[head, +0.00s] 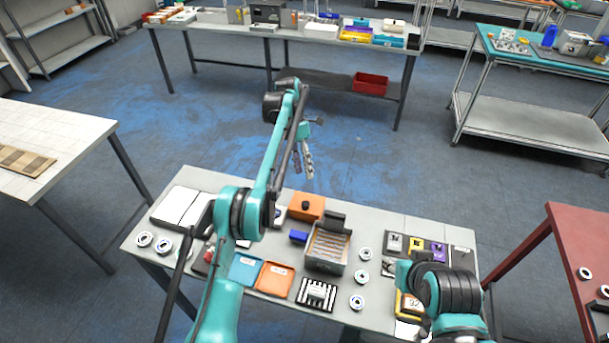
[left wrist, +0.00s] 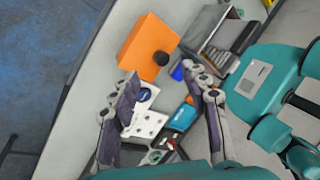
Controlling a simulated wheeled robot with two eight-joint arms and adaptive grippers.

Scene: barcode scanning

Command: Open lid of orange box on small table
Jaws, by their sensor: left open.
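The orange box (head: 316,211) stands at the back of the small grey table (head: 398,222), with a dark round knob (head: 306,205) on its top. In the left wrist view, the orange box (left wrist: 143,42) is beyond my fingertips, its knob (left wrist: 161,58) at its lower right corner. The lid looks closed. My left gripper (head: 304,175) is raised above the table's back edge, apart from the box. In the left wrist view its fingers (left wrist: 161,75) are spread with nothing held between them. My right arm shows at lower right; its fingers are not visible.
A grey bin (head: 326,248) stands right of the box, with a small blue block (head: 298,237) between them. Teal and orange trays (head: 274,278) lie in front. White rings and boxes crowd the rest of the table. Blue floor behind the table is clear.

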